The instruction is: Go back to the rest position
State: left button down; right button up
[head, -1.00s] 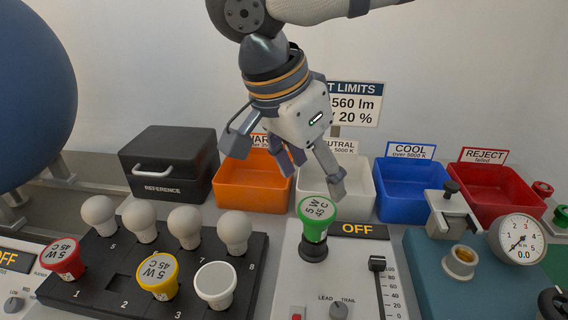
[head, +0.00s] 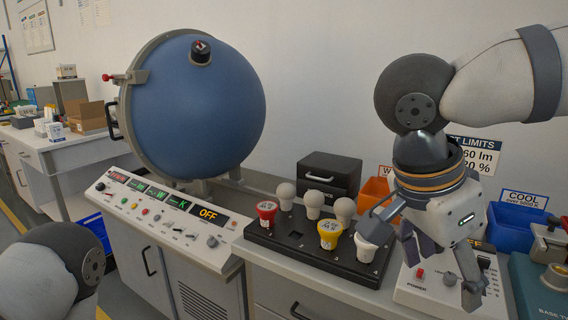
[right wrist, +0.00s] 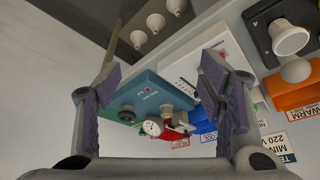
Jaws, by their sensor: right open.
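My right gripper (head: 442,268) hangs in front of the tester with the slider in the head view. In the right wrist view its two fingers (right wrist: 160,95) are spread wide with nothing between them. The green-collared bulb seen earlier on that tester is hidden in the head view now. The black bulb tray (head: 290,240) stands left of the gripper, holding red, yellow and white-collared bulbs and several plain ones. My left arm shows only as a link at the bottom left; its gripper is out of view.
A large blue sphere (head: 205,100) stands behind a control panel (head: 150,215) reading OFF. The black reference box (head: 330,176), an orange bin (head: 378,195) and a blue bin (head: 510,225) line the back. A teal tool base (head: 530,290) is at right. Free air lies above the bench.

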jog(key=w+d+f+n+t+h, duration=0.1)
jog(key=w+d+f+n+t, duration=0.15)
jog(key=f, duration=0.95)
jog(key=w+d+f+n+t, duration=0.15)
jog(key=f+n, duration=0.25)
jog(key=f, duration=0.8)
jog(key=s+a+f+n+g+y, duration=0.1)
jog(key=s+f+n+g+y, duration=0.3)
jog(key=s+f, duration=0.8)
jog(key=s+f+n+g+y, duration=0.1)
jog(key=s+n, duration=0.3)
jog(key=s, duration=1.3)
jog(key=shift+s+f+g, duration=0.2)
jog(key=shift+f+g, duration=0.35)
jog(key=shift+g, duration=0.25)
